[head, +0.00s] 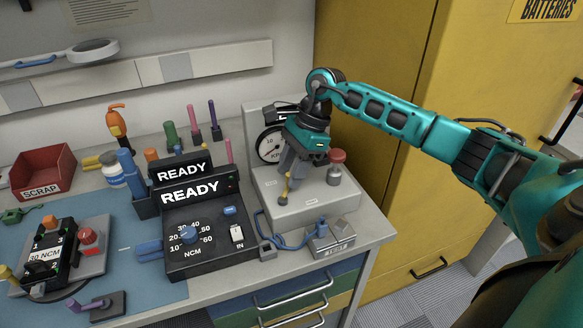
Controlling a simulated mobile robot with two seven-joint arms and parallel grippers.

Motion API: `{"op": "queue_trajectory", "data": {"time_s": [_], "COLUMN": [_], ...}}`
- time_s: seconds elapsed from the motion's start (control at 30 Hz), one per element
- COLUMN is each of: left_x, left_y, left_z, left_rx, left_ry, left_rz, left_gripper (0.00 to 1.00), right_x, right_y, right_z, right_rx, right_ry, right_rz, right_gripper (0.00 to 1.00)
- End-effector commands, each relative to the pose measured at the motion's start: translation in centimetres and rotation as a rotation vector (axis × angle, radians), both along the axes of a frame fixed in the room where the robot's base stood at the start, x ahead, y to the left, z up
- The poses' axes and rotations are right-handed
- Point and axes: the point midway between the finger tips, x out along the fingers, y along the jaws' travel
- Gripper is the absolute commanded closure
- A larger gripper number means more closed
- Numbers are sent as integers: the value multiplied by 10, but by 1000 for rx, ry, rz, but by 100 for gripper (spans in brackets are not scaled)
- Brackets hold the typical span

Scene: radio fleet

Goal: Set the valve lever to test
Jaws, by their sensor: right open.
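My right gripper (291,171) is open and points down at the lever's upper end. A round gauge (270,143) stands behind, partly hidden by the gripper. The position markings by the lever are too small to read. My left gripper is not in view.
A red-capped fitting (336,166) stands on the box, close to the right of my gripper. A black READY console (203,235) stands to the left. A grey block with a blue cable (331,240) lies in front. A yellow cabinet (385,60) rises behind my right arm.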

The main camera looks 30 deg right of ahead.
Motion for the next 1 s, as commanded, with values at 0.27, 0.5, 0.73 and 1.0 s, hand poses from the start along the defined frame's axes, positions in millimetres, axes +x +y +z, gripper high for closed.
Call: {"op": "queue_trajectory", "data": {"time_s": [0.27,0.5,0.73,1.0], "left_x": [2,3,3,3], "left_y": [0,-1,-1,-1], "left_z": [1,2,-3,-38], "left_rx": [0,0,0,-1], "left_ry": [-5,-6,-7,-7], "left_rz": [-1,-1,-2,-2], "left_gripper": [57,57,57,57], "right_x": [0,0,1,12], "right_y": [0,0,1,9], "right_z": [0,0,-2,-5], "right_rx": [0,0,0,1], "right_ry": [0,0,0,-4], "right_rz": [0,-1,19,261], "right_gripper": [83,100,100,100]}}
